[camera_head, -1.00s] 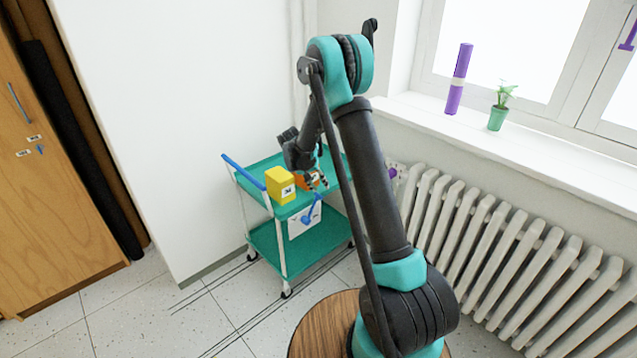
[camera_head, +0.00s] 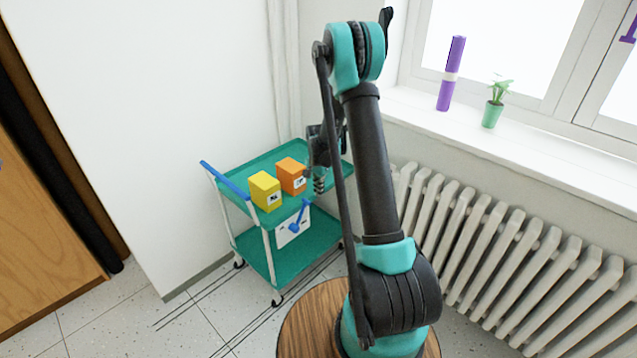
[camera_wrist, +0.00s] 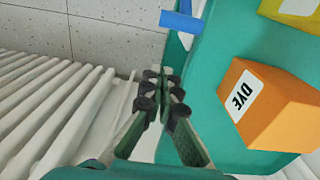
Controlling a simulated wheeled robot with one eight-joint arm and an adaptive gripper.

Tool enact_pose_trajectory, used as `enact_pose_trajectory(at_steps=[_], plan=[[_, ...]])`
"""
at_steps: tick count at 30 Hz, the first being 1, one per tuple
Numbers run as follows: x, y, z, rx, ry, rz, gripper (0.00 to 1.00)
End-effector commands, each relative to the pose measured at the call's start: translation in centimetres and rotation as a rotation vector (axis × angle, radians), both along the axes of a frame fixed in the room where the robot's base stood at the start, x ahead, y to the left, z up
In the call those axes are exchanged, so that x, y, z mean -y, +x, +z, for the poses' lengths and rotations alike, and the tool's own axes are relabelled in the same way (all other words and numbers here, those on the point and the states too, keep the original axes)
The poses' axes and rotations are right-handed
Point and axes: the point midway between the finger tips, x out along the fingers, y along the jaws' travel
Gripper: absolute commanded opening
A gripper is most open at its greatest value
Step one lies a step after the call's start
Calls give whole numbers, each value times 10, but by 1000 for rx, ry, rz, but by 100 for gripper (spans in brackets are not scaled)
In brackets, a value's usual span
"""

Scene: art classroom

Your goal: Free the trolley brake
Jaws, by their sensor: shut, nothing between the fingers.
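The trolley (camera_head: 262,220) is a green two-shelf cart with a blue push handle at its left end. Its brake is a blue lever (camera_head: 298,217) on a white plate (camera_head: 287,236) at the side facing me, slanting with its upper end to the right. In the wrist view a blue bar that looks like the lever (camera_wrist: 181,21) lies ahead of the fingertips. My gripper (camera_head: 319,186) is shut and empty, pointing down at the trolley's near edge, right of the lever and apart from it. It also shows in the wrist view (camera_wrist: 164,90).
A yellow box (camera_head: 264,191) and an orange box (camera_head: 291,176) stand on the top shelf; the orange one, labelled DYE in the wrist view (camera_wrist: 268,105), is close to my gripper. A white radiator (camera_head: 500,250) stands at the right. Floor in front of the trolley is clear.

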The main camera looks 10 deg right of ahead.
Motion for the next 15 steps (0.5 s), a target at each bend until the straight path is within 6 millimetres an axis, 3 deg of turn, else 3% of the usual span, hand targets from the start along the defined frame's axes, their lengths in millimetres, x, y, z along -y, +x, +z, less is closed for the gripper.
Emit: enact_pose_trajectory(at_steps=[3,9,15], plan=[[1,1,-19,0,0,0,0],[-21,-15,-8,0,0,3,0],[-30,-22,-5,1,-1,1,0]])
